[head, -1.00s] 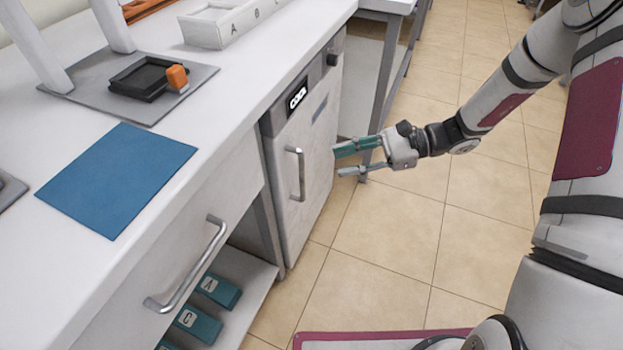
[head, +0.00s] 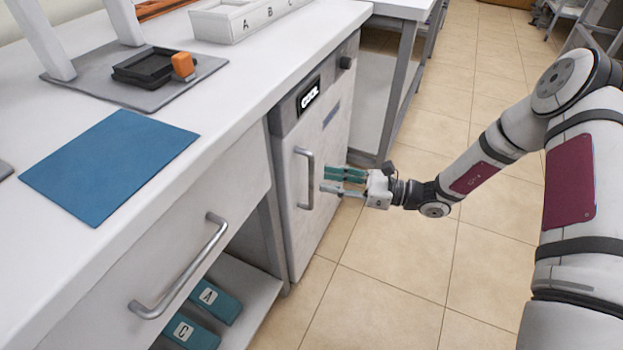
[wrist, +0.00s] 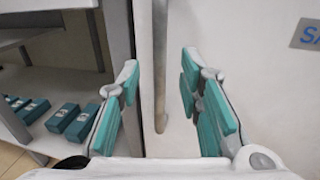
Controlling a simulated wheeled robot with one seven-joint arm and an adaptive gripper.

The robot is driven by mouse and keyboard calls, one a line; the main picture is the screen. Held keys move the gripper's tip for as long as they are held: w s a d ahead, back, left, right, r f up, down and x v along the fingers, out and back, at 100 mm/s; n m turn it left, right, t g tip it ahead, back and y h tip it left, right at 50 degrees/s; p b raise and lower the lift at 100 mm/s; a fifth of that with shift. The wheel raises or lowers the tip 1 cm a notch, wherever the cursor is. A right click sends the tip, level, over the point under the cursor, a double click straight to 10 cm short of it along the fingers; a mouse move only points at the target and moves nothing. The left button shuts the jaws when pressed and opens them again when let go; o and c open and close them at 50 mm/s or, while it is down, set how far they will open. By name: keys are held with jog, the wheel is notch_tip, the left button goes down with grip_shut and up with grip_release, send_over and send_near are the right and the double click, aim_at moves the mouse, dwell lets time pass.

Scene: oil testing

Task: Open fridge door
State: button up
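The door's vertical metal handle (head: 306,180) is on the left side of the door. My gripper (head: 335,180) is open in front of the door, just to the right of the handle in the head view. In the wrist view the handle (wrist: 160,65) stands between the spread teal fingers of my gripper (wrist: 160,95), ahead of them. I cannot tell whether either finger touches it.
A drawer with a metal handle (head: 185,270) is left of the fridge, above a shelf with teal boxes (head: 215,300). The counter (head: 225,120) holds a blue mat (head: 108,165) and a white lettered tray (head: 225,25). The tiled floor (head: 390,270) is clear.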

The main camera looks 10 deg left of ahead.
aim_at(311, 177)
jog(key=shift+w+a+b, duration=0.25)
jog(key=shift+a, duration=1.1)
jog(key=shift+w+a+b, duration=0.2)
jog(key=shift+a+b, duration=0.05)
jog(key=shift+a, duration=1.1)
jog(key=shift+c, duration=0.5)
grip_shut()
